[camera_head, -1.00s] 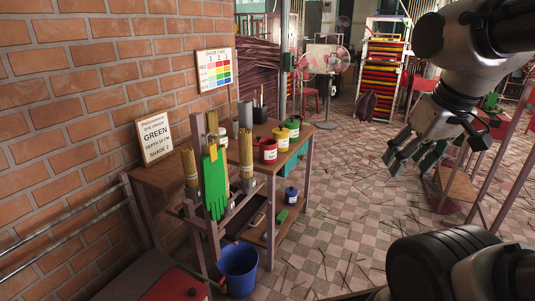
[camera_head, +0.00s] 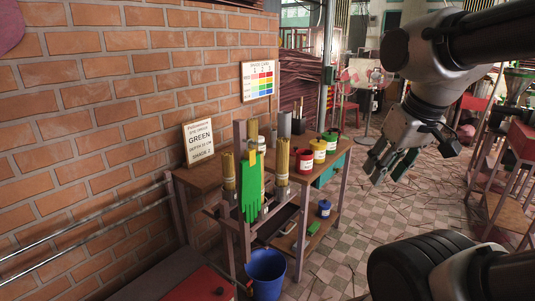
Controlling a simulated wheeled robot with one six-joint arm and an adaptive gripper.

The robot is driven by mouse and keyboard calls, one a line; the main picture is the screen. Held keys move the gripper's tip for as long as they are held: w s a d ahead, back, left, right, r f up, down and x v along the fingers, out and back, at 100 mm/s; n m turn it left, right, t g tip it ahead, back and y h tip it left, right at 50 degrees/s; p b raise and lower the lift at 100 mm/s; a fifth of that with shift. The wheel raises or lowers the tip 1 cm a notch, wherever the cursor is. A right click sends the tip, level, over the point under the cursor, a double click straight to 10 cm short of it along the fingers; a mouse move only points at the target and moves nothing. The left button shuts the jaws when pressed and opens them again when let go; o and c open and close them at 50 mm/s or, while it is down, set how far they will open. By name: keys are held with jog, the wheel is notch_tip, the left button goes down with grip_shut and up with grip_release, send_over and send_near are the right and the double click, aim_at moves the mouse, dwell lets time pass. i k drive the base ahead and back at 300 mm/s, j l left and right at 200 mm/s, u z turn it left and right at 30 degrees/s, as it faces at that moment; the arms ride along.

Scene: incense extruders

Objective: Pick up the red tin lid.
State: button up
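A red tin (camera_head: 304,162) with a white label stands on the wooden bench (camera_head: 208,178), in front of a yellow tin (camera_head: 319,151) and a green tin (camera_head: 333,142). The red tin lid (camera_head: 304,151) appears as a small red top on the red tin; its edge is too small to make out clearly. My gripper (camera_head: 390,168) hangs in the air to the right of the tins in the picture, apart from them. Its fingers look spread and nothing shows between them.
A green glove (camera_head: 251,188) hangs at the bench's front rack, beside bundles of sticks (camera_head: 282,160). A blue bucket (camera_head: 266,272) stands on the floor below. A brick wall (camera_head: 120,110) closes the left side. Tiled floor (camera_head: 345,240) with scattered sticks lies right of the bench.

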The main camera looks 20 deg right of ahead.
aim_at(293, 152)
jog(key=i+l+u, duration=0.25)
jog(key=l+u, duration=0.15)
jog(key=i+l+u, duration=0.15)
jog(key=l+u, duration=0.25)
jog(key=i+l+u, duration=0.1)
jog(key=l, duration=0.4)
jog(key=i+l+u, duration=0.1)
jog(key=l, duration=0.4)
jog(key=i+l+u, duration=0.1)
jog(key=l, duration=0.45)
jog(key=i+l, duration=0.2)
jog(key=l, duration=0.35)
jog(key=i+l+u, duration=0.15)
jog(key=l, duration=0.35)
jog(key=i+l, duration=0.1)
jog(key=l, duration=1.55)
jog(key=i, duration=0.05)
